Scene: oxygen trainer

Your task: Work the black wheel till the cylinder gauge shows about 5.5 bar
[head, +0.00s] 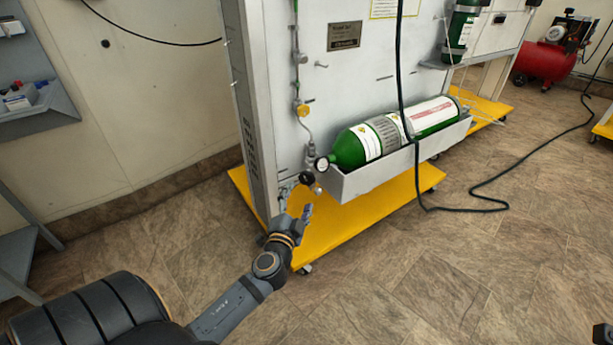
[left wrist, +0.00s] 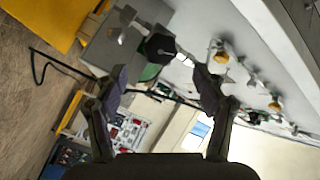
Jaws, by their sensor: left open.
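The green cylinder (head: 350,150) lies in a grey tray on the panel. The gauge (head: 321,163) is a small round white dial at the cylinder's left end; its reading is too small to make out. The black wheel (head: 306,178) sits just below and left of it. In the left wrist view the black wheel (left wrist: 158,45) appears beyond the fingertips, between their lines. My left gripper (head: 295,204) is open, just below the wheel, with nothing between its fingers (left wrist: 163,80). A dark cut-off part at the lower right corner may be my right gripper (head: 602,333).
The panel stands on a yellow wheeled base (head: 345,220). A regulator with a yellow knob (head: 303,110) and thin pipework runs above the wheel. A grey upright post (head: 250,110) is left of the gripper. A black cable (head: 480,208) hangs in front and trails over the floor.

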